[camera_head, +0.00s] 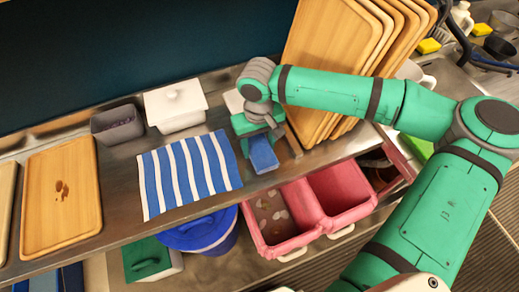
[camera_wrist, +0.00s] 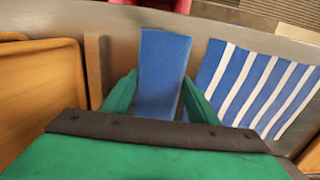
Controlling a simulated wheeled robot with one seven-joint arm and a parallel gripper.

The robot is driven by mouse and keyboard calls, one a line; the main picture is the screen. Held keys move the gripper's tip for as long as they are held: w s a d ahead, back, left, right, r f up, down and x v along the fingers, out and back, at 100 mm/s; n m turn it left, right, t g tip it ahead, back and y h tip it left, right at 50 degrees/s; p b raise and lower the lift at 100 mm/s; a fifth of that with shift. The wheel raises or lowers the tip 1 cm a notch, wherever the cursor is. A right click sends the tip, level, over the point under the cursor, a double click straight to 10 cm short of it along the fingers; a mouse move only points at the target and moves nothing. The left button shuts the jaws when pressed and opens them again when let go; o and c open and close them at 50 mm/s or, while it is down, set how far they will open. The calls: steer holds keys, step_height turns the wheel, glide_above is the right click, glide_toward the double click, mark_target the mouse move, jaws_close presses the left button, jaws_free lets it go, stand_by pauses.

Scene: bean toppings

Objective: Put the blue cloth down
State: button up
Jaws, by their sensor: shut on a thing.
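A plain blue cloth (camera_head: 263,154) is held in my gripper (camera_head: 258,134) over the metal counter, just right of a blue-and-white striped cloth (camera_head: 190,172). In the wrist view the blue cloth (camera_wrist: 162,75) stands out between the two green fingers of my gripper (camera_wrist: 158,98), which are shut on it. The striped cloth (camera_wrist: 262,88) lies flat to its right there. I cannot tell whether the blue cloth touches the counter.
Wooden trays (camera_head: 335,45) lean upright right of my gripper. A white lidded container (camera_head: 176,106) and a grey bin (camera_head: 117,124) stand behind the striped cloth. A wooden tray (camera_head: 62,195) lies at left. Pink bins (camera_head: 283,215) sit below the counter's front edge.

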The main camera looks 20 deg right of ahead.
mark_target(260, 146)
steer(key=shift+d+f, duration=0.15)
steer(key=shift+f, duration=1.5)
steer(key=shift+f, duration=0.1)
steer(key=o, duration=1.1)
step_height(260, 146, up, 12)
steer(key=shift+r, duration=0.15)
